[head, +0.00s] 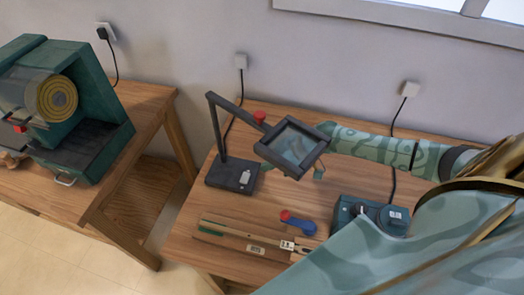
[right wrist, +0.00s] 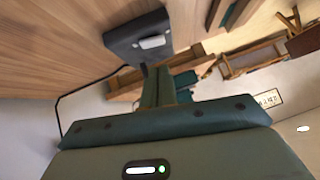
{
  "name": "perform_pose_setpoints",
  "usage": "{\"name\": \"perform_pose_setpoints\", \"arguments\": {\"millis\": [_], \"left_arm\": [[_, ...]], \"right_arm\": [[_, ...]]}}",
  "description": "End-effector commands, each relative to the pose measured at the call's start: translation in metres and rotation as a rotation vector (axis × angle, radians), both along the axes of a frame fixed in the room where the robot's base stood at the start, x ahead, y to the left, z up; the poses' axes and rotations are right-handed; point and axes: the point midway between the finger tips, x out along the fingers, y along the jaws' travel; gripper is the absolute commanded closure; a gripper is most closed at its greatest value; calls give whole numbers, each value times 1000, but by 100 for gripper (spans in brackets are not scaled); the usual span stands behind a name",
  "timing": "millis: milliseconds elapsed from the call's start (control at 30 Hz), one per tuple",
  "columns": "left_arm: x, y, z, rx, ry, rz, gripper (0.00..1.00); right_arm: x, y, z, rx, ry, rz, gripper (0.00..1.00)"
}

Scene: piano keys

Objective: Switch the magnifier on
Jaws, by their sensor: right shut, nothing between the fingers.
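The magnifier has a dark base (head: 222,176) on the table, a thin dark arm and a square framed lens (head: 292,147). A pale switch (head: 245,177) is on top of the base. In the right wrist view the base (right wrist: 122,44) and its pale switch (right wrist: 152,42) are just past my fingertips. My right gripper (right wrist: 158,70) is shut and empty, pointing at the base near the switch. In the head view the lens head mostly hides my right gripper (head: 267,166). I cannot tell whether the fingertips touch the switch. My left gripper is not in view.
A teal device with knobs (head: 366,215), a red-and-blue tool (head: 298,222) and a long narrow strip (head: 245,238) lie on the wooden table (head: 195,215). A green machine (head: 75,110) stands on another table at the left. Cords run to wall sockets behind.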

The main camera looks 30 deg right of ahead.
Motion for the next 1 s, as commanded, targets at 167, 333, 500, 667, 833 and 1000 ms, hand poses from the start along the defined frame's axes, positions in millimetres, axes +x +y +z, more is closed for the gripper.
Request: {"name": "perform_pose_setpoints", "arguments": {"millis": [167,333,500,667,833,1000], "left_arm": [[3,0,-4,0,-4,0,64],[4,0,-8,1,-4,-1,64],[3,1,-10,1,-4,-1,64],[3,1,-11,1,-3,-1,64],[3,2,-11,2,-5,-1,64],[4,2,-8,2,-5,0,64]], "right_arm": [[15,20,-24,4,1,0,100],[28,36,-44,2,1,1,100],[35,45,-55,1,1,0,100],[37,47,-58,0,1,2,100],[37,47,-58,0,1,2,100],[36,48,-59,-16,-12,0,100]]}}
